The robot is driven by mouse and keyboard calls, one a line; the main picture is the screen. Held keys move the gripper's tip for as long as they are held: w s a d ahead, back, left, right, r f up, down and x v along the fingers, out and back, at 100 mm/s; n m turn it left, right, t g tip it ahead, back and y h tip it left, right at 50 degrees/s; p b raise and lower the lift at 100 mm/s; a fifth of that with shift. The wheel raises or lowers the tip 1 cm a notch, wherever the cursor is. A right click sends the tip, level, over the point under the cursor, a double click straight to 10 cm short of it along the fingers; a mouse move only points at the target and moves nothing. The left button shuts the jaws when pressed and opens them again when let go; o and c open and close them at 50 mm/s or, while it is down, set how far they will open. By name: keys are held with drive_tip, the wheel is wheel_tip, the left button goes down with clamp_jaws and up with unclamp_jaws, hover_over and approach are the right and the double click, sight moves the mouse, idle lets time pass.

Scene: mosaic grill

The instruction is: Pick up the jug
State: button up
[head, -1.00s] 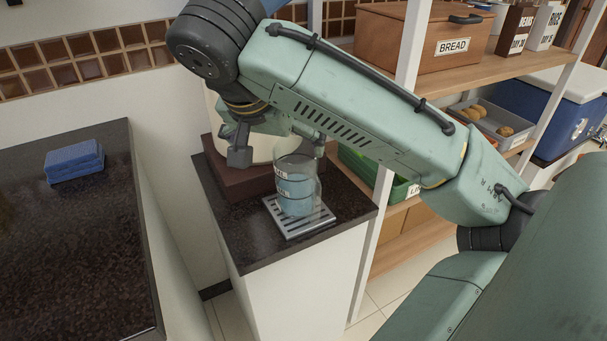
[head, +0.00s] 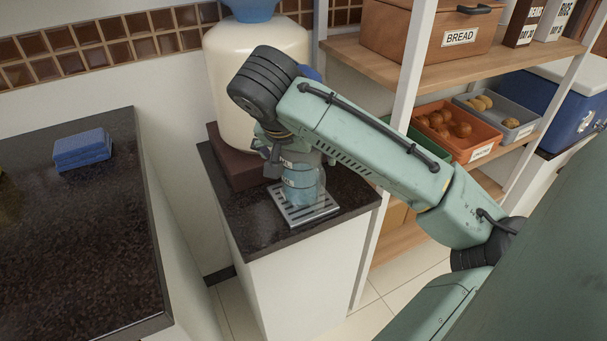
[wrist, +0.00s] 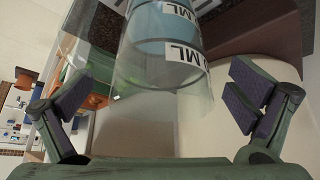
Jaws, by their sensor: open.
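The jug (head: 300,190) is a clear vessel with blue liquid and white ML labels. It stands upright on a slotted metal drip tray (head: 307,211) on the small dark counter. My gripper (head: 293,160) is at the jug's upper part, and my arm hides some of it in the head view. In the wrist view the jug (wrist: 160,62) lies between the two spread fingers of my gripper (wrist: 155,105). Clear gaps show between the jug and both finger pads.
A large cream dispenser (head: 235,80) on a brown base stands behind the jug. Wooden shelves with a bread box (head: 415,40) and an orange bin (head: 462,145) are at right. A blue sponge (head: 82,150) lies on the left counter (head: 80,240).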

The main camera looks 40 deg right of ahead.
drive_tip(key=shift+c, duration=0.4)
drive_tip(key=shift+r, duration=0.1)
drive_tip(key=c, duration=2)
